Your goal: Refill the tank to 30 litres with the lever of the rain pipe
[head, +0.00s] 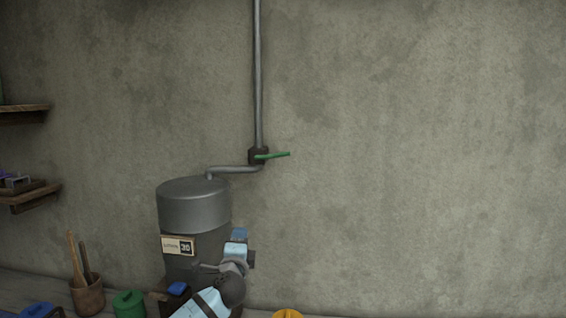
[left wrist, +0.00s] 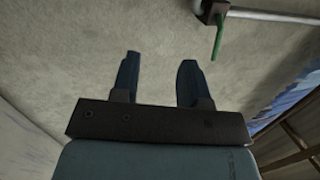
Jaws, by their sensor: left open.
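The grey tank (head: 195,207) stands against the wall. Its label plate (head: 178,246) reads "Litres" with the number 30. The rain pipe (head: 258,75) comes down the wall to a dark valve (head: 257,156). The valve's green lever (head: 273,155) points right, nearly level, crosswise to the upright pipe. In the left wrist view the lever (left wrist: 219,36) shows at the top, apart from the fingers. My left gripper (head: 240,234) is in front of the tank's right side, below the lever. Its fingers (left wrist: 160,62) are open with nothing between them. My right gripper is not in view.
A pot with wooden sticks (head: 87,295), a green lidded pot (head: 128,303) and blue items stand at the lower left. A yellow round thing (head: 287,313) shows at the bottom edge. Shelves (head: 35,197) hang far left. The wall right of the lever is clear.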

